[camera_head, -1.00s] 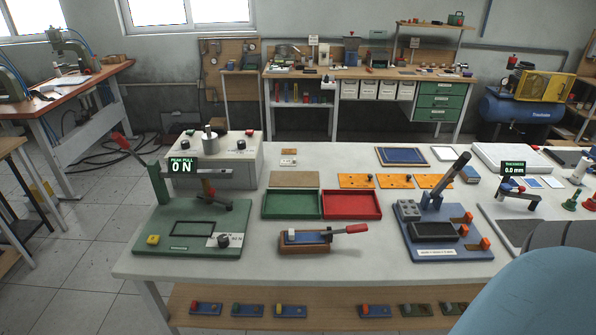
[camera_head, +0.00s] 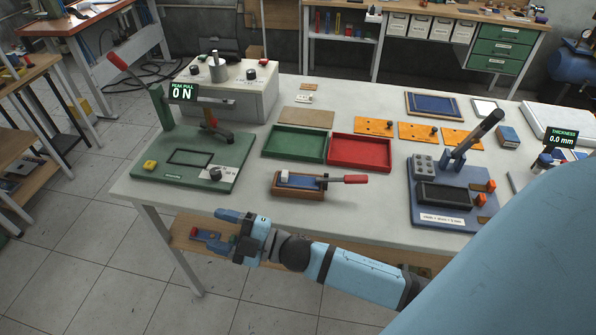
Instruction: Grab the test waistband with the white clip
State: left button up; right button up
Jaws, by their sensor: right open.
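I cannot make out for certain a test waistband with a white clip. A small white block (camera_head: 284,175) sits at the left end of a blue piece in a brown wooden holder (camera_head: 298,193) near the table's front edge. A red-handled tool (camera_head: 345,179) lies across that holder, its handle pointing right. My right gripper (camera_head: 228,236) is open and empty, pointing left in front of the table, below the holder in the picture and apart from it. My left gripper is not in view.
A green pull tester (camera_head: 190,180) stands at the table's left. A green tray (camera_head: 293,143) and a red tray (camera_head: 361,151) lie behind the holder. A blue press fixture (camera_head: 452,193) stands at the right. My blue arm hides the right front.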

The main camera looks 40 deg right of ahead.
notch_tip(320, 180, up, 4)
jog(key=a+n+g+y+b, duration=0.1)
jog(key=a+n+g+y, duration=0.2)
jog(key=n+g+y, duration=0.55)
jog(key=n+g+h+b, duration=0.3)
jog(key=n+g+h, duration=0.4)
jog(key=n+h, duration=1.3)
send_over(286, 173)
jog(key=f, duration=0.2)
jog(key=f+m+h, duration=0.1)
jog(key=f, duration=0.1)
jog(key=f+m+h, duration=0.1)
jog(key=f, duration=0.1)
jog(key=shift+s+a+f, duration=0.1)
jog(key=shift+s+a, duration=0.05)
jog(key=shift+a, duration=0.2)
jog(key=shift+d+f+p, duration=0.2)
jog(key=shift+f+p, duration=0.15)
jog(key=shift+f, duration=1.15)
jog(key=shift+d+f+p, duration=0.15)
jog(key=shift+f+p, duration=0.2)
jog(key=shift+f, duration=1.15)
jog(key=c, duration=1.1)
jog(key=shift+r, duration=0.1)
